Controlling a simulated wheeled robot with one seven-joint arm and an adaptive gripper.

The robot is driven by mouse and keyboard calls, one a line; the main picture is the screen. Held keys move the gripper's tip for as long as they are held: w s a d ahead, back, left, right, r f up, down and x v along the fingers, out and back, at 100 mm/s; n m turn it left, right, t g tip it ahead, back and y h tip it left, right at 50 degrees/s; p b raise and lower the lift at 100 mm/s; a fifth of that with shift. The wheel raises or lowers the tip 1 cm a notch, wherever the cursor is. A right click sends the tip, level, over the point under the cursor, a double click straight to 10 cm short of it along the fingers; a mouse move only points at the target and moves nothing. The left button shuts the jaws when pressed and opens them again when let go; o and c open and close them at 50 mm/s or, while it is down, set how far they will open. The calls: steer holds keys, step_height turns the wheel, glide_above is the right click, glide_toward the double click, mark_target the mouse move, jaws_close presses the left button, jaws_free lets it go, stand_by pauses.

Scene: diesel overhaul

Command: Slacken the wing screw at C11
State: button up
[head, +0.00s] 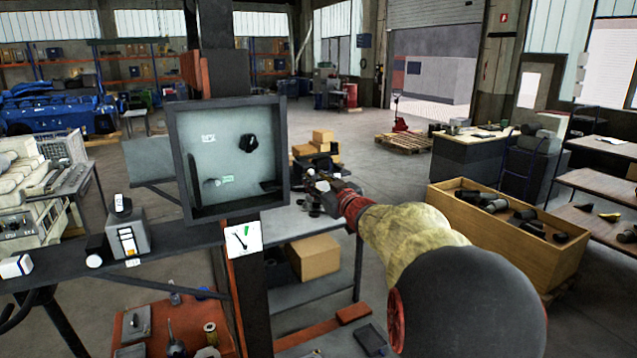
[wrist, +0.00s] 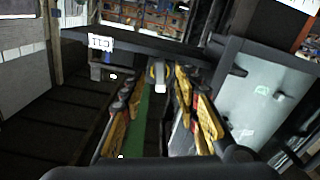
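In the wrist view, a small pale fitting (wrist: 159,74) sits beyond and between my fingertips; I cannot tell for sure that it is the wing screw. A white label (wrist: 100,43) that seems to read C11, turned over in the picture, is on the dark bar to its left. My gripper (wrist: 157,88) has its yellow fingers apart, with a gap between them and nothing clearly held. In the head view my gripper (head: 322,192) is just right of the open-fronted wall box (head: 180,150), and the fitting is not distinguishable there.
The box holds a black knob (head: 248,143) and small labels; its pale back panel (wrist: 262,90) is at the right in the wrist view. A gauge card (head: 243,239) hangs below the box. A workbench with a cardboard box (head: 314,257) is below my gripper. A wooden crate (head: 500,232) stands right.

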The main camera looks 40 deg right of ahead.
steer(key=shift+x, duration=0.85)
steer(key=shift+c, duration=1.3)
jaws_close()
steer(key=shift+f+n+b, duration=0.15)
steer(key=shift+n+b, duration=0.25)
steer(key=shift+b, duration=0.2)
steer(key=shift+o, duration=2)
jaws_free()
steer(key=shift+p, duration=0.3)
